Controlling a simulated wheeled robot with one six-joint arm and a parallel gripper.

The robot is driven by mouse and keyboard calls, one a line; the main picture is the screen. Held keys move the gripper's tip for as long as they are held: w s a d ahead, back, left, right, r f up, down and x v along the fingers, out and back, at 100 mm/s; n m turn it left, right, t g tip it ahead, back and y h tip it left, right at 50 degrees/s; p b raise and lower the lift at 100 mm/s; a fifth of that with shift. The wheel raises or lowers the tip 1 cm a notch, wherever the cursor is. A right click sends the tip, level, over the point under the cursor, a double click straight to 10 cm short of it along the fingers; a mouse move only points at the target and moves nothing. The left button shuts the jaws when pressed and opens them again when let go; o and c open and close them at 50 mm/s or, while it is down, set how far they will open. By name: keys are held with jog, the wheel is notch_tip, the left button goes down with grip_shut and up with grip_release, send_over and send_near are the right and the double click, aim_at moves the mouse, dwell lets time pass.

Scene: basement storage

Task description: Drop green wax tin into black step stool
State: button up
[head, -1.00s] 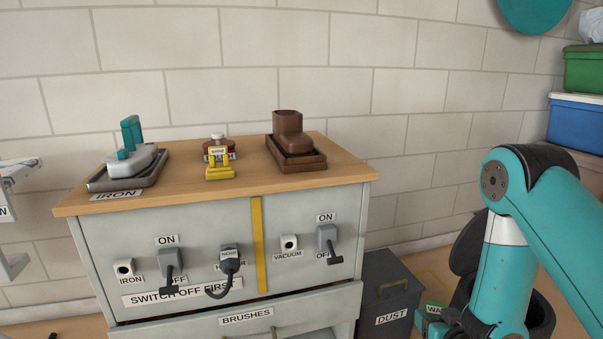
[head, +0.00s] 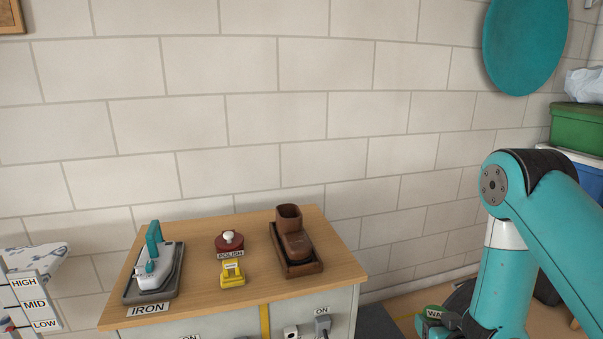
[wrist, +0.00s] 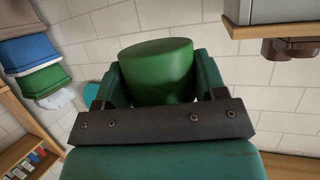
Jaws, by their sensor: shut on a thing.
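The green wax tin (wrist: 155,75) sits between the two fingers of my gripper (wrist: 157,82) in the wrist view, and my gripper is shut on it. The tin is held above the floor. I cannot make out a black step stool for sure. A dark object (head: 546,291) shows partly behind my arm at the lower right, and most of it is hidden.
A wooden-topped cabinet (head: 200,306) bears an iron (head: 155,265), a red polish tin (head: 229,241), a yellow item (head: 232,273) and a brown boot (head: 292,238) on a tray. Green (head: 578,128) and blue (head: 580,168) boxes stand at the right.

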notch_tip(320, 180, up, 6)
jog(key=p, duration=0.4)
jog(key=shift+r, duration=0.1)
